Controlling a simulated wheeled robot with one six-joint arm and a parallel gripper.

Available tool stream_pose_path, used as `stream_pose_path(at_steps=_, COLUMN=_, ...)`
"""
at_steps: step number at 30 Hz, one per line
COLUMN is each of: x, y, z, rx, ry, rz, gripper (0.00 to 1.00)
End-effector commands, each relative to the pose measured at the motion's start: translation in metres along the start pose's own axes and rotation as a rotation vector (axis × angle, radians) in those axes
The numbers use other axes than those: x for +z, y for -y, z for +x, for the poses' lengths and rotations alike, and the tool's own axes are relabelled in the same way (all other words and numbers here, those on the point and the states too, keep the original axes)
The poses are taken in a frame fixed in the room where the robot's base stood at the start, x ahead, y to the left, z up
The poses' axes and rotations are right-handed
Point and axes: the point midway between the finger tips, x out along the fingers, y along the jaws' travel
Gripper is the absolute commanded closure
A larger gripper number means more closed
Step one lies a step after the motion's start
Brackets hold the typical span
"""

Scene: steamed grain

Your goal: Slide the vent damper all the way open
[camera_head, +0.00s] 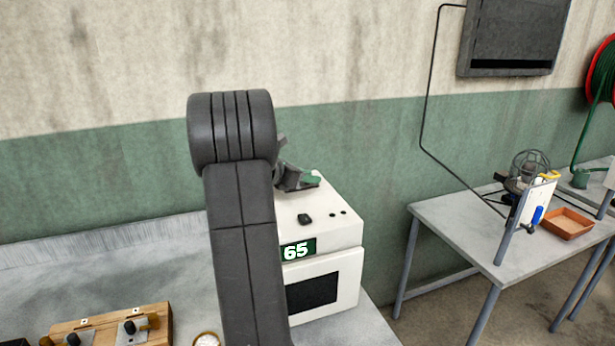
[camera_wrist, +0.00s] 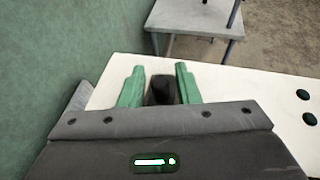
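The white oven-like box (camera_head: 330,240) stands on the bench, with a green display reading 65 on its front. My gripper (camera_head: 312,179) is low over the back part of its top, partly hidden behind my arm. In the wrist view, the two green fingers of my gripper (camera_wrist: 160,86) stand apart. A dark upright tab (camera_wrist: 162,88), which looks like the damper's handle, is between them, with narrow gaps on either side. The damper's slot and how far it is open are hidden by my gripper.
A wooden board with fittings (camera_head: 153,318) lies at lower left. A second table (camera_head: 480,232) holds an orange tray (camera_head: 567,224), beyond a floor gap.

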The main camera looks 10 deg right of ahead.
Motion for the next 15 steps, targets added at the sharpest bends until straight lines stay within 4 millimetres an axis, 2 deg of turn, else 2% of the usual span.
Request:
stream_pose_path(at_steps=1, x=0.000, y=0.000, z=0.000, rx=0.000, ry=0.000, rz=0.000, gripper=0.81)
stream_pose_path(at_steps=4, x=0.000, y=0.000, z=0.000, rx=0.000, ry=0.000, rz=0.000, gripper=1.00)
stream_pose_path(at_steps=11, x=-0.001, y=-0.001, z=-0.002, rx=0.001, ry=0.000, rz=-0.001, gripper=1.00)
stream_pose_path(at_steps=15, x=-0.006, y=-0.005, z=-0.015, rx=0.003, ry=-0.001, rz=-0.001, gripper=1.00)
